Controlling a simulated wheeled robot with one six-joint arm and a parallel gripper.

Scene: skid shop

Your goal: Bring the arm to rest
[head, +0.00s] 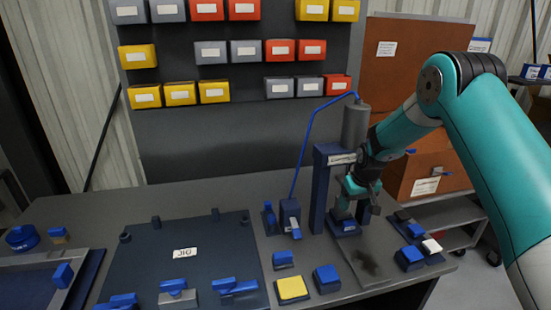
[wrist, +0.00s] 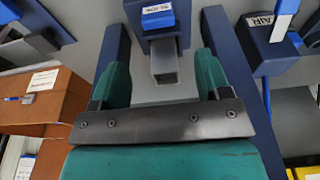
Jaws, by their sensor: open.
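My teal arm (head: 480,130) reaches in from the right in the head view and bends down at the elbow. My gripper (head: 358,205) hangs beside the dark blue press column (head: 320,190), low over a small fixture with a blue top (head: 346,227). In the wrist view the two teal fingers of my gripper (wrist: 162,75) stand apart. A grey square post under a blue-labelled block (wrist: 158,18) shows between them; whether the fingers touch anything there I cannot tell. Nothing is seen held.
A grey cylinder (head: 355,127) stands on the press, with a blue hose. A box marked AIR (wrist: 265,40) is near it. The JIG plate (head: 185,275), a yellow-topped block (head: 291,290) and a tray of blocks (head: 415,240) share the bench. Orange cabinets (head: 430,165) stand behind.

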